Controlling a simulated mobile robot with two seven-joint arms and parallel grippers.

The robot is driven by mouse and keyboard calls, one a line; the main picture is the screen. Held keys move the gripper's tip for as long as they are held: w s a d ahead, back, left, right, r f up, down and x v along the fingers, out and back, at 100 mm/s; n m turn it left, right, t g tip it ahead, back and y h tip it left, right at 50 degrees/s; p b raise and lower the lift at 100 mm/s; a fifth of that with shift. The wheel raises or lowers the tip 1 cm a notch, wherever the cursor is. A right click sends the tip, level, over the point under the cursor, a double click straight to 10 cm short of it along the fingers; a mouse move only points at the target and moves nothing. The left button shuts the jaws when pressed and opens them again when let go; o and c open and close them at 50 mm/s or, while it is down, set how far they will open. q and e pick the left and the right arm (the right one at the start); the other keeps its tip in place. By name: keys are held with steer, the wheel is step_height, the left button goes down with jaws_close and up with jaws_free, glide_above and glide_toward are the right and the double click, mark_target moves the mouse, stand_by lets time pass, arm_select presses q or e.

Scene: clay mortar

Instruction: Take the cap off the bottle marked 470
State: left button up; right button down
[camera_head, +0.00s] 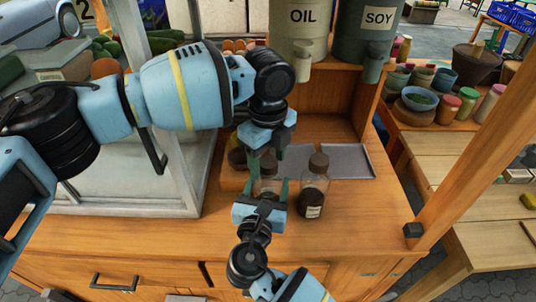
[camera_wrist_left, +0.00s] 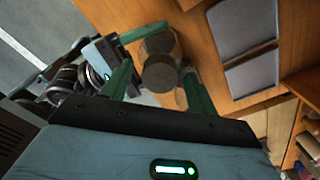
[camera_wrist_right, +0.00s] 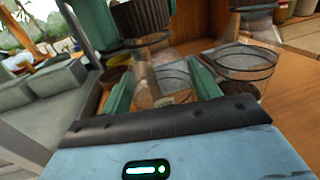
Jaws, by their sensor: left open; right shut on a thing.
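A clear glass bottle (camera_head: 268,186) stands on the wooden counter, gripped from the front by my right gripper (camera_head: 267,192). Its body also shows between the right fingers in the right wrist view (camera_wrist_right: 160,85). Its brown ribbed cap (camera_wrist_right: 141,17) is at the bottle's top; whether it is seated or loose, I cannot tell. My left gripper (camera_head: 267,158) comes from above, open, with its fingers on either side of the cap (camera_wrist_left: 160,73). A second bottle (camera_head: 313,192) with brown cap and dark contents stands to the right. Its label is too small to read; no 470 is legible.
A grey tray (camera_head: 347,160) lies behind the bottles. OIL (camera_head: 297,40) and SOY (camera_head: 372,40) dispensers stand above at the back. A glass-sided case (camera_head: 120,185) is to the left. The counter right of the second bottle is clear.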

arm_select(q)
steer(key=c, duration=1)
steer(key=o, duration=1)
steer(key=shift+o, duration=0.2)
steer(key=shift+r, duration=2.3)
steer(key=shift+c, duration=0.2)
steer(key=shift+s+d+r, duration=0.1)
steer(key=shift+d+r, duration=0.25)
steer(key=shift+r, duration=0.1)
steer(key=shift+d+r, duration=0.1)
steer(key=shift+r, duration=0.5)
steer(key=shift+a+r, duration=0.45)
steer(key=shift+r, duration=0.2)
